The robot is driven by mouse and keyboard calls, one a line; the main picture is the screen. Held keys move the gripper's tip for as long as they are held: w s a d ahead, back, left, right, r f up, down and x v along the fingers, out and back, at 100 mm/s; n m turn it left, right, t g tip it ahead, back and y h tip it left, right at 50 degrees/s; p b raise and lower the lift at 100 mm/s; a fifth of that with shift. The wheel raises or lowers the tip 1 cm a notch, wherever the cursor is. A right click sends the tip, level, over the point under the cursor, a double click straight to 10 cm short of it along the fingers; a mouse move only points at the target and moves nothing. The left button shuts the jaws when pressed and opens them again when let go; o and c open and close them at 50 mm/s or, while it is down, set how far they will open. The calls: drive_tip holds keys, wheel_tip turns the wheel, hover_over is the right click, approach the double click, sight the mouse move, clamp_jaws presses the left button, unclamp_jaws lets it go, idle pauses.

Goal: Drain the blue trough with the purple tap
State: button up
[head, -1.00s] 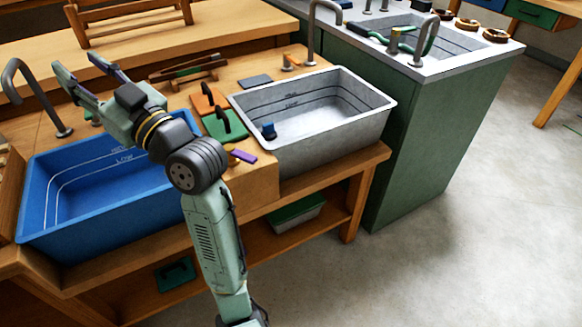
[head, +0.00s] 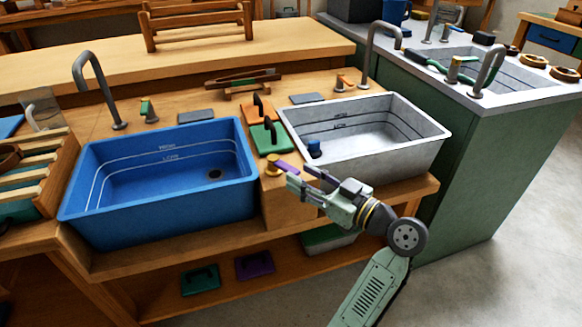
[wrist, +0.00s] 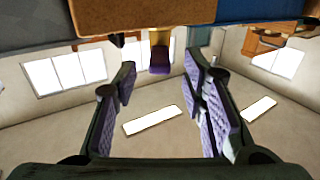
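The blue trough (head: 160,205) is set into the wooden bench at the left of the head view. It has white level lines and a dark drain hole in its floor; I cannot tell whether it holds liquid. The purple tap (head: 286,166), on a brass stem, sticks out from the wooden block between the two troughs. My gripper (head: 300,175) is open and empty, just right of the tap with its fingers pointing at it. In the wrist view the purple tap (wrist: 160,62) shows ahead, between the spread fingertips; contact is not visible.
Orange and green handled blocks (head: 268,137) sit between the troughs. Curved spouts (head: 90,75) rise behind. A green cabinet (head: 490,170) stands at right, with open floor in front.

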sight(298, 174)
drive_tip(key=shift+x, duration=2.15)
drive_tip(key=shift+c, duration=0.3)
clamp_jaws()
